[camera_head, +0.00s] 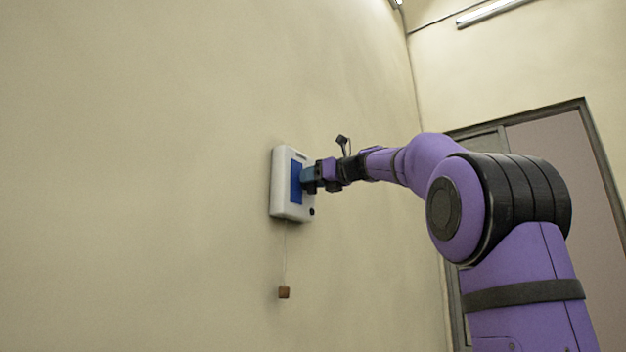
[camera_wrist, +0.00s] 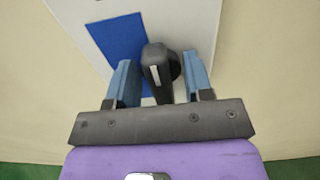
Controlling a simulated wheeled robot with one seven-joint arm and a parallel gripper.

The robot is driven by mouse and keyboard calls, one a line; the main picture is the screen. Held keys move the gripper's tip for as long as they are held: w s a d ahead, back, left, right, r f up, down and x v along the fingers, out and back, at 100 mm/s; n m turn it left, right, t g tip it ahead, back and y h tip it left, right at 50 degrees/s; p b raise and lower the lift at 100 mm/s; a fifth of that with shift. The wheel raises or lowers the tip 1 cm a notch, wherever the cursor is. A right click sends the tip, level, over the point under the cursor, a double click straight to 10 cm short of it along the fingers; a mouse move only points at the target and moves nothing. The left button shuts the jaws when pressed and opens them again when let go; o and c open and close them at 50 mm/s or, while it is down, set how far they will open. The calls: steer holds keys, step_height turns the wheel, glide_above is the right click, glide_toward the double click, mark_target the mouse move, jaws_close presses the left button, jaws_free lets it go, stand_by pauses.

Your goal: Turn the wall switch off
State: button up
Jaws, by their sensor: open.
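The wall switch (camera_head: 280,190) is a white box with a blue panel (camera_head: 296,182), mounted on the beige wall in the head view. In the wrist view its white face (camera_wrist: 190,22) and blue panel (camera_wrist: 118,42) fill the top. A dark knob or lever (camera_wrist: 158,72) with a light mark stands out from the face. My gripper (camera_wrist: 160,85) is open, with one blue finger on each side of the knob, and no clear grip on it. In the head view my gripper (camera_head: 307,178) is close in front of the box, hiding part of its right side.
A small brown block (camera_head: 284,292) hangs on a thin cord below the box. The wall (camera_head: 130,180) to the left is bare. A door frame (camera_head: 590,125) stands behind my arm at the right.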

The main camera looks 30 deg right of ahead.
steer(key=shift+w, duration=0.1)
steer(key=c, duration=0.5)
steer(key=shift+a+n, duration=0.1)
steer(key=shift+n, duration=0.3)
steer(key=n, duration=0.3)
steer(key=shift+a, duration=0.1)
steer(key=n, duration=0.3)
steer(key=shift+f+n, duration=0.15)
steer(key=shift+n, duration=0.15)
steer(key=n, duration=0.5)
steer(key=shift+a+f, duration=0.15)
steer(key=n, duration=0.5)
steer(key=shift+f, duration=0.15)
steer(key=shift+n, duration=0.4)
